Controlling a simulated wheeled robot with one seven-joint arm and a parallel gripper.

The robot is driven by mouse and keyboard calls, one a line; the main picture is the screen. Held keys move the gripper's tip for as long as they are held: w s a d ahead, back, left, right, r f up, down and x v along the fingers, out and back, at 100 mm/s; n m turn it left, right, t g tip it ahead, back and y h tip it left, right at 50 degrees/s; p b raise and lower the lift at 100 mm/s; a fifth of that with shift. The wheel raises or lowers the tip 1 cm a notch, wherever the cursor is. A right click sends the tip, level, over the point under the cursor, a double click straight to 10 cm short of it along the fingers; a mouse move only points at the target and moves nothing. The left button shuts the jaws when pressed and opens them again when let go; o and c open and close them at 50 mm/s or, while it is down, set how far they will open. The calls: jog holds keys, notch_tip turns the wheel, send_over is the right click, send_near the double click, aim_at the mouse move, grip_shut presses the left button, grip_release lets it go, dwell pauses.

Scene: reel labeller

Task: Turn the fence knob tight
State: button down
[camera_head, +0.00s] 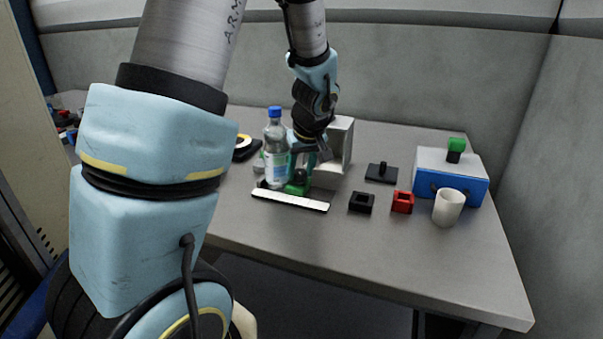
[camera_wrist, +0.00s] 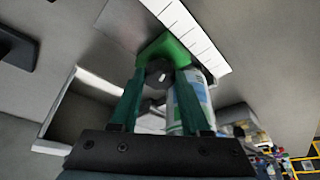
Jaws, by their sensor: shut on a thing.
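The fence (camera_wrist: 163,47) is a green block beside a white scale strip (camera_wrist: 190,33). In the head view the fence (camera_head: 297,188) sits low behind the white strip (camera_head: 290,201), partly hidden by my gripper. The fence knob (camera_wrist: 160,73) is dark, round, with a pale mark on its face. My gripper (camera_wrist: 160,78) has its two green fingers on either side of the knob, shut on it. In the head view my gripper (camera_head: 302,170) reaches down at the fence, and the knob cannot be made out there.
A clear bottle (camera_head: 276,150) with a blue cap stands close left of my gripper. A pale box (camera_head: 341,140) stands behind it. To the right are a black block (camera_head: 361,203), a red block (camera_head: 402,203), a white cup (camera_head: 448,208) and a blue box (camera_head: 462,188). The front table is clear.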

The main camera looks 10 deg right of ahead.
jog(key=shift+m, duration=0.4)
jog(key=shift+c, duration=1.9)
grip_release()
